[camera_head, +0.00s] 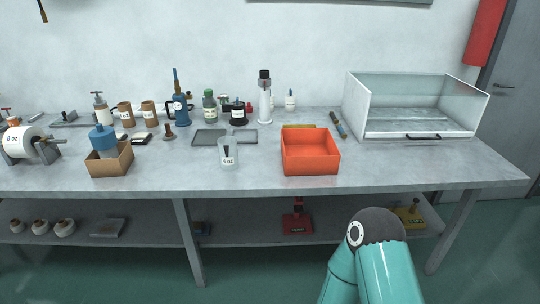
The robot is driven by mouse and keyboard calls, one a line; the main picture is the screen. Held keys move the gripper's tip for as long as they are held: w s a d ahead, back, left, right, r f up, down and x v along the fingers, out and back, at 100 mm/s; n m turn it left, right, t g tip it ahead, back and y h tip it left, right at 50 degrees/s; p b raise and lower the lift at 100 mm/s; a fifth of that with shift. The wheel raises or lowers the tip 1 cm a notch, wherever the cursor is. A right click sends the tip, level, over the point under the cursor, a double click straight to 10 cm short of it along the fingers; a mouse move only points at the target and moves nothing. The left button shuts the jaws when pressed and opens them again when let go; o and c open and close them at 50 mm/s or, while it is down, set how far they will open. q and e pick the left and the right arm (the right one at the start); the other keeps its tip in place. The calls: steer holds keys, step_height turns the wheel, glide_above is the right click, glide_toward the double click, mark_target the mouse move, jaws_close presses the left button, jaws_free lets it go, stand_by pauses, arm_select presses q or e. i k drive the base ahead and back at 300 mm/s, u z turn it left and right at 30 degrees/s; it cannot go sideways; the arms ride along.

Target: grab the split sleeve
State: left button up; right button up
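I cannot tell for sure which thing is the split sleeve. Two brown sleeve-like cylinders with white labels, the left one (125,115) and the right one (149,114), stand upright at the back left of the grey workbench (390,172). A pale, cup-like piece (229,156) with a dark mark and a small label stands alone near the bench's front middle. A white roll (22,142) marked "6 oz" lies on a stand at the far left. Neither gripper is in view. Only a teal link of one of my arms shows at the bottom right.
An orange bin (310,159) stands right of the middle. A glass-sided case (419,130) stands at the back right. A cardboard box (110,164) holds a blue-topped bottle (103,137). Bottles and tools line the back. Bench space is free at the front left of the middle.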

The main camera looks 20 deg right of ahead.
mark_target(228, 153)
steer(key=z, duration=0.2)
steer(key=i, duration=1)
steer(key=u, duration=0.1)
